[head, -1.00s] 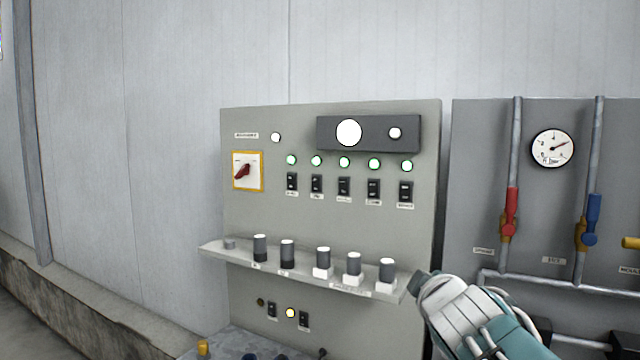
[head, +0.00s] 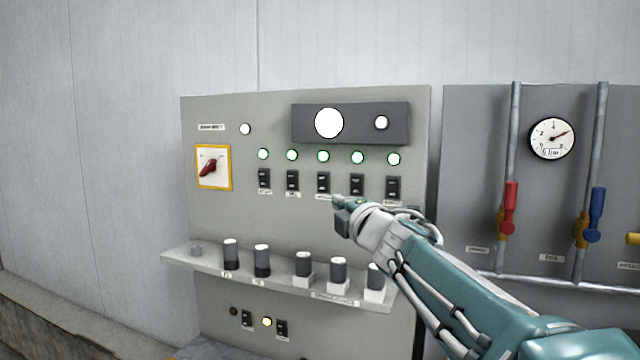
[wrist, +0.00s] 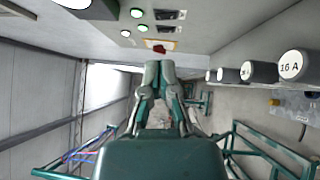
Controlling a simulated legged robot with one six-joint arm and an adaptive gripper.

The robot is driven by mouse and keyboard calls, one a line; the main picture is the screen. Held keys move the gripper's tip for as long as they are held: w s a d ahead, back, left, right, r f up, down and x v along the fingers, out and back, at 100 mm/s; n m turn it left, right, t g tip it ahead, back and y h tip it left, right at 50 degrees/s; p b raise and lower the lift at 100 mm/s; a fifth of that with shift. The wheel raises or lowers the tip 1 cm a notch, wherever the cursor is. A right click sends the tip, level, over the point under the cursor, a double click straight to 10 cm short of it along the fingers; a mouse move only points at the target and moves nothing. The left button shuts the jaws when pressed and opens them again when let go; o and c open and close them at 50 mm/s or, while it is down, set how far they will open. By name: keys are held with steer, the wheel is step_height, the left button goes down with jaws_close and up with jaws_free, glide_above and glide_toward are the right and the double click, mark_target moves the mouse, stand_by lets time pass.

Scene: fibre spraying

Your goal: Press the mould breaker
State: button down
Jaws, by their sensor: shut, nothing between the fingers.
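A grey control panel (head: 230,225) fills the middle of the head view. A row of black breaker switches (head: 323,182) crosses it, each under a lit green lamp (head: 323,156). Small labels sit below the breakers, but I cannot read which one is the mould breaker. My gripper (head: 341,214) is shut and empty, just below the middle and right breakers, with a gap to the panel that I cannot judge. In the wrist view its closed fingertips (wrist: 158,70) point at the panel side, and some breakers (wrist: 171,15) show at the top.
A shelf (head: 215,265) with grey cylindrical fuses (head: 262,260) juts out below my gripper. A red rotary switch (head: 209,167) on a yellow plate is at left. A dark box (head: 351,123) with white lamps sits above. Pipes, red (head: 510,208) and blue (head: 595,214) valves and a gauge (head: 552,138) stand at right.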

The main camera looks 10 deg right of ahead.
glide_toward(319, 179)
steer(key=w+a, duration=0.3)
steer(key=a, duration=0.1)
steer(key=shift+w+d+r, duration=0.2)
steer(key=shift+w+d, duration=0.4)
steer(key=shift+w, duration=0.35)
steer(key=shift+w+d+r, duration=0.2)
steer(key=shift+w+d, duration=0.35)
steer(key=shift+w, duration=0.35)
